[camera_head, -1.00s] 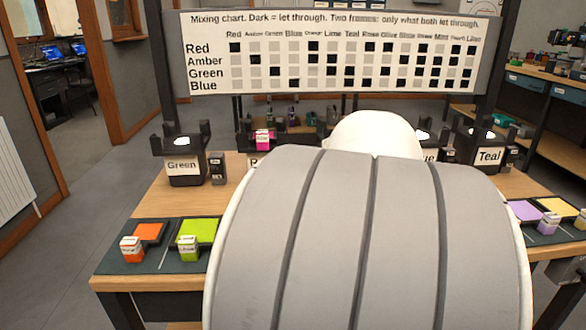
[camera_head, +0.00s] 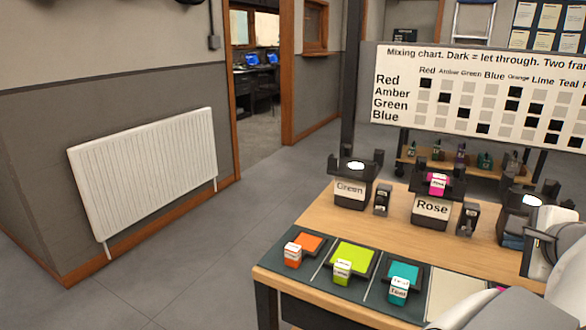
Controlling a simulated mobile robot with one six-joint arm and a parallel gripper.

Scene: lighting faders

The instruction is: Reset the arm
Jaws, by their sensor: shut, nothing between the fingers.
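Part of my own arm (camera_head: 500,310) shows in white and grey at the lower right corner, over the right part of the table. Its upper part reaches the right edge. I cannot make out my gripper's fingers in this view. On the wooden table (camera_head: 330,225) stand a dark unit labelled Green (camera_head: 349,190) and one labelled Rose (camera_head: 432,208). A pink block (camera_head: 438,184) sits in the top of the Rose unit. A third dark unit (camera_head: 515,215) is partly hidden at the right edge of the view by my arm.
A mixing chart board (camera_head: 480,95) stands behind. A white radiator (camera_head: 145,170) is on the left wall. The floor left of the table is clear.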

